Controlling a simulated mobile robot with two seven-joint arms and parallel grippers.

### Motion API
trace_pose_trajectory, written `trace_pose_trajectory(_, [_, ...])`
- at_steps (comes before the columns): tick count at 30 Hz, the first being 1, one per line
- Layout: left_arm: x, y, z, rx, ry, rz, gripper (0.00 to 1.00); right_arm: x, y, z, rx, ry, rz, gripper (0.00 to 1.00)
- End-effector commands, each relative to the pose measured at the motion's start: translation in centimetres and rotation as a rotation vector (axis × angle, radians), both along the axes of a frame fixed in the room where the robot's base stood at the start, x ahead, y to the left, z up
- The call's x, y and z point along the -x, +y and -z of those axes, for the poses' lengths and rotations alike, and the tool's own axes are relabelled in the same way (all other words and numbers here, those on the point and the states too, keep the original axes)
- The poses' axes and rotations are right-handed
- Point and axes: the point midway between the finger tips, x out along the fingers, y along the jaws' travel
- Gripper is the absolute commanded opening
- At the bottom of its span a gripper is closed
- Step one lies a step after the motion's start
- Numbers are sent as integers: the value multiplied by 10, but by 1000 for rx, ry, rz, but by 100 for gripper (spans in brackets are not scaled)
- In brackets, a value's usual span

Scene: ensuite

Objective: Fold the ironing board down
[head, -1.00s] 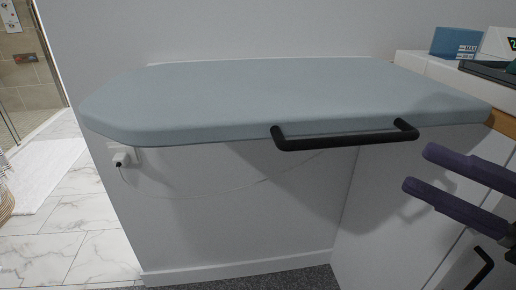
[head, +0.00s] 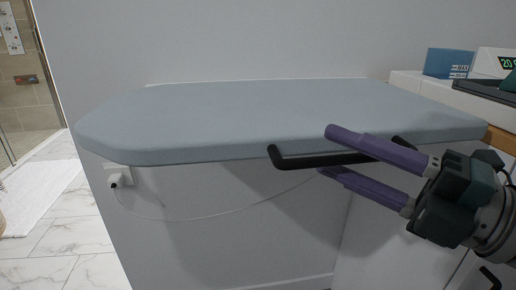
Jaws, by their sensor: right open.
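The ironing board (head: 250,115) has a grey-blue cover and stands out level from the white wall, unfolded. A black bar handle (head: 312,161) runs along its front edge, on the right half. My right gripper (head: 330,152) comes in from the right with its two purple fingers spread apart. In the picture the fingers lie above and below the middle of the handle, and the upper finger hides part of it. I cannot tell whether they touch it. Nothing is held. My left gripper is not in view.
A white plug and socket (head: 117,178) with a thin cable (head: 210,215) sit on the wall below the board. A counter at the right holds a blue box (head: 449,63). A black cabinet handle (head: 490,278) is at lower right. Open tiled floor (head: 70,240) lies at left.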

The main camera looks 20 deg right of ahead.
Motion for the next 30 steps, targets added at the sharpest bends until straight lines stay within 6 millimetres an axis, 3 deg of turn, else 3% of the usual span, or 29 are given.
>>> trace_pose_trajectory(2, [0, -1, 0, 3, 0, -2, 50, 0, 0, 0, 0, 0, 0, 43])
trace_pose_trajectory(13, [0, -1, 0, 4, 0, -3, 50, 0, 0, 0, 0, 0, 0, 1])
trace_pose_trajectory(30, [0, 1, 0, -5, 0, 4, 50, 0, 0, 0, 0, 0, 0, 0])
